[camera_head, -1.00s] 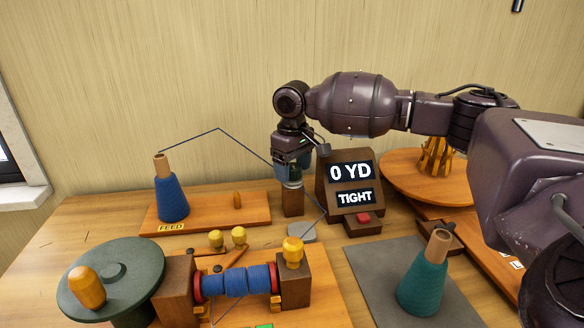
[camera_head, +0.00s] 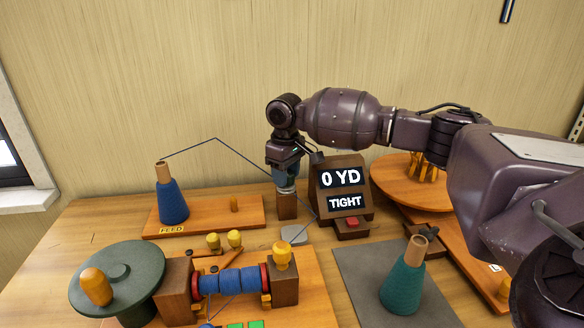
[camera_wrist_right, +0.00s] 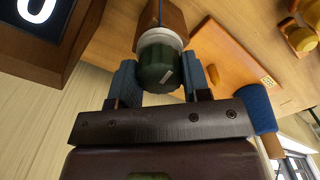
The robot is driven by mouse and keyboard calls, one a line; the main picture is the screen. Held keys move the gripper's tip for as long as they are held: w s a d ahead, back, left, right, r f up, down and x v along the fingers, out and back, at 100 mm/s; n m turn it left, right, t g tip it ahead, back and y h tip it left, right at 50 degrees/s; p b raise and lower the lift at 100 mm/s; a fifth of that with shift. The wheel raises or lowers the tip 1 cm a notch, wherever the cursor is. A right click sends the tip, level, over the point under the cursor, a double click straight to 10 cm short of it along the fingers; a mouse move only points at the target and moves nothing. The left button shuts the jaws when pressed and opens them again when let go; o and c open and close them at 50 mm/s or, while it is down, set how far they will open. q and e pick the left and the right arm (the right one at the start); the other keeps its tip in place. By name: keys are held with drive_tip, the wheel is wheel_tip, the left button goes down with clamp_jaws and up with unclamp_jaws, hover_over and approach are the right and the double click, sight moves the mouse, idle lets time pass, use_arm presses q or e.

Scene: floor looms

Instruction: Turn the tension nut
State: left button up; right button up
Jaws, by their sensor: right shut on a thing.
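The tension nut (camera_wrist_right: 158,68) is a dark green knob with a pale mark, on a white collar atop a brown wooden post (camera_head: 287,207). My right gripper (camera_wrist_right: 158,80) has its two blue-grey fingers on either side of the nut, shut on it. In the head view the right gripper (camera_head: 285,182) points down over the post and mostly hides the nut. The display box (camera_head: 342,195) beside it reads "0 YD" and "TIGHT". A dark yarn runs from the blue feed cone (camera_head: 173,201) towards the post. My left gripper is not in view.
A winder with a blue-wound spool (camera_head: 233,281) and a green crank disc (camera_head: 118,274) stands in front. A teal cone (camera_head: 403,283) stands on a grey mat (camera_head: 355,268) at the right. A round wooden turntable (camera_head: 391,183) lies behind my right arm.

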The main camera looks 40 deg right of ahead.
drive_tip(key=shift+a+r+n+p, duration=0.1)
drive_tip(key=shift+r+n+p, duration=0.25)
drive_tip(key=shift+r, duration=0.2)
drive_tip(key=shift+p, duration=0.4)
drive_tip(key=shift+f+n+p, duration=0.3)
drive_tip(key=shift+n+p, duration=0.35)
drive_tip(key=shift+n, duration=0.4)
drive_tip(key=n+p, duration=0.1)
drive_tip(key=n, duration=0.2)
drive_tip(key=shift+f, duration=0.15)
drive_tip(key=shift+f+n+p, duration=0.1)
drive_tip(key=shift+n+p, duration=0.25)
drive_tip(key=shift+n, duration=0.35)
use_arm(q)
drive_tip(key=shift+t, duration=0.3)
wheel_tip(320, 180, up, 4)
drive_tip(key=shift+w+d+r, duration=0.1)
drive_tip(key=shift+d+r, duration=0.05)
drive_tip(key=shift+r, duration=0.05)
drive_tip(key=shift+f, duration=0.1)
use_arm(e)
drive_tip(key=shift+n, duration=0.3)
